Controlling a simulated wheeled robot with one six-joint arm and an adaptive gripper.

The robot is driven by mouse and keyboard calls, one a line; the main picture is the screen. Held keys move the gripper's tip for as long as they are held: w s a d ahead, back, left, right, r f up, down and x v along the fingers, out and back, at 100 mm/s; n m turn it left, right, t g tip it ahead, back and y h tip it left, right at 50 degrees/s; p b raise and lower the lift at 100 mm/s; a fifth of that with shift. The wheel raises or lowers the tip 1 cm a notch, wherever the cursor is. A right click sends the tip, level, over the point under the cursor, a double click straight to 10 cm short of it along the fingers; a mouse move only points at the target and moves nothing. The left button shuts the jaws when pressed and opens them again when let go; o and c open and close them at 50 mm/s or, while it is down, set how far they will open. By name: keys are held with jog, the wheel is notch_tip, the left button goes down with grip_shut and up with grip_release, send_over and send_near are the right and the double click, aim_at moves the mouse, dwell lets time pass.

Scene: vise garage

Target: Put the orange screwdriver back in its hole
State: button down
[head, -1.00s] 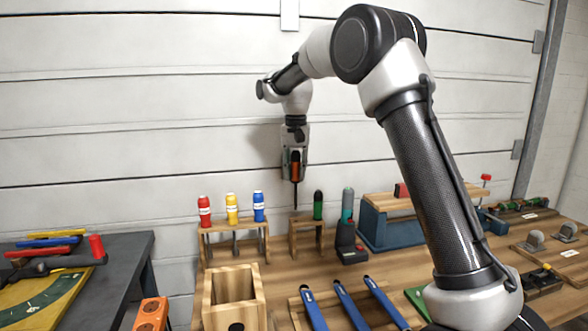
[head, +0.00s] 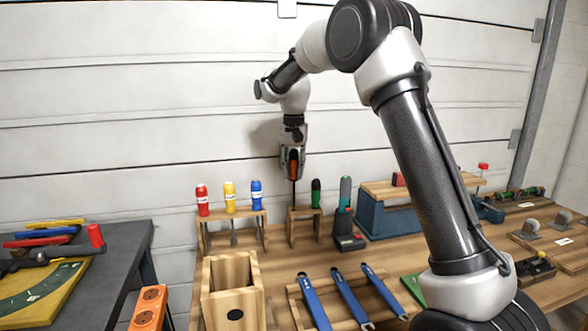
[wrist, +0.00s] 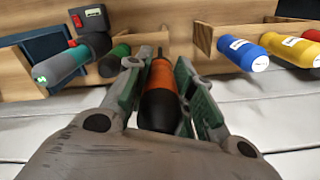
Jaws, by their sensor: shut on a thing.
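The orange screwdriver (head: 294,168) hangs upright in my gripper (head: 293,172), shaft down. The wrist view shows its orange and black handle (wrist: 161,90) between the fingers of my gripper (wrist: 155,80). The small wooden rack (head: 305,212) is below, with the green screwdriver (head: 316,194) standing in its right part. The orange screwdriver's shaft comes down at the left part of this rack's top. I cannot tell whether the tip is in a hole, as the hole itself is not clearly visible.
A dark and teal power tool (head: 346,222) stands close on the right. A wooden box (head: 233,272) and blue wrenches (head: 350,300) are in front.

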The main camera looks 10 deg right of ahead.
jog(key=shift+f, duration=0.1)
send_over(294, 199)
jog(key=shift+w+f, duration=0.2)
jog(key=shift+f, duration=2.1)
jog(key=shift+f, duration=1.35)
jog(key=shift+f, duration=1.4)
jog(key=c, duration=0.8)
grip_release()
